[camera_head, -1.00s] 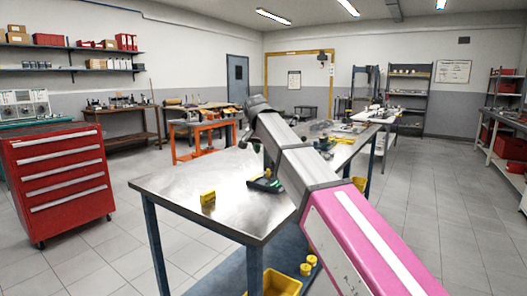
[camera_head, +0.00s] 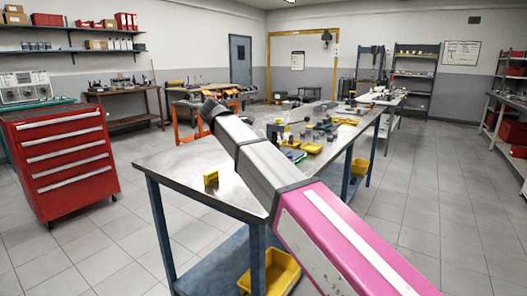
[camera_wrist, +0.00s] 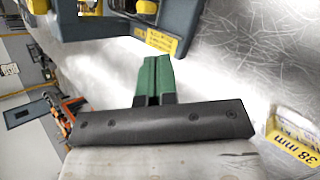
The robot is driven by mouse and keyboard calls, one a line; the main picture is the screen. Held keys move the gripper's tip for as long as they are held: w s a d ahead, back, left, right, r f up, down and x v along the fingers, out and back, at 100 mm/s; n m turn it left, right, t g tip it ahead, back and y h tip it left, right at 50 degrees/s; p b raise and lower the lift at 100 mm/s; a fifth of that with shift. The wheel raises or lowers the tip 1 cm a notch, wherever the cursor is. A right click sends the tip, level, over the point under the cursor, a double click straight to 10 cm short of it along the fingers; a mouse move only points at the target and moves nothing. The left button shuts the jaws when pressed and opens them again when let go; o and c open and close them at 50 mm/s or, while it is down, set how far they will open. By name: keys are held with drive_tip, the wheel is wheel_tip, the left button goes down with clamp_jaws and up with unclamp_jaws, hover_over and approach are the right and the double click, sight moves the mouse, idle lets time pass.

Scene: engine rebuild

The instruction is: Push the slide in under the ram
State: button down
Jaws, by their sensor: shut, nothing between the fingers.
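In the wrist view my gripper (camera_wrist: 152,82) shows two green fingers pressed together, with nothing between them. A dark blue-grey fixture (camera_wrist: 120,27) with yellow labels stands beyond the fingertips at the top of the wrist view, cut off by the frame edge. The fingertips look close to it; I cannot tell whether they touch. I cannot clearly make out which part of it is the slide or the ram.
A yellow block (camera_head: 211,180) stands on the bench left of my arm; the wrist view shows a yellow block marked 38 mm (camera_wrist: 294,138) at right. Yellow trays (camera_head: 311,148) and small parts lie farther back. A yellow bin (camera_head: 281,268) sits below the bench. A red drawer cabinet (camera_head: 64,160) stands left.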

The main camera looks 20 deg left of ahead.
drive_tip(key=s+a+n+t+h, duration=0.2)
drive_tip(key=s+a+n, duration=0.15)
drive_tip(key=n, duration=0.55)
drive_tip(key=x, duration=0.9)
drive_tip(key=shift+w+f, duration=0.15)
drive_tip(key=shift+f, duration=0.2)
drive_tip(key=shift+w+d+f, duration=0.15)
drive_tip(key=shift+w+d, duration=1.05)
drive_tip(key=shift+w, duration=0.05)
drive_tip(key=shift+w+d, duration=0.4)
drive_tip(key=shift+w, duration=0.05)
drive_tip(key=shift+w+d, duration=0.2)
drive_tip(key=shift+w, duration=0.6)
drive_tip(key=shift+w+d, duration=0.25)
drive_tip(key=shift+w, duration=0.55)
drive_tip(key=shift+w+d, duration=0.2)
drive_tip(key=shift+w, duration=0.6)
drive_tip(key=shift+a, duration=0.1)
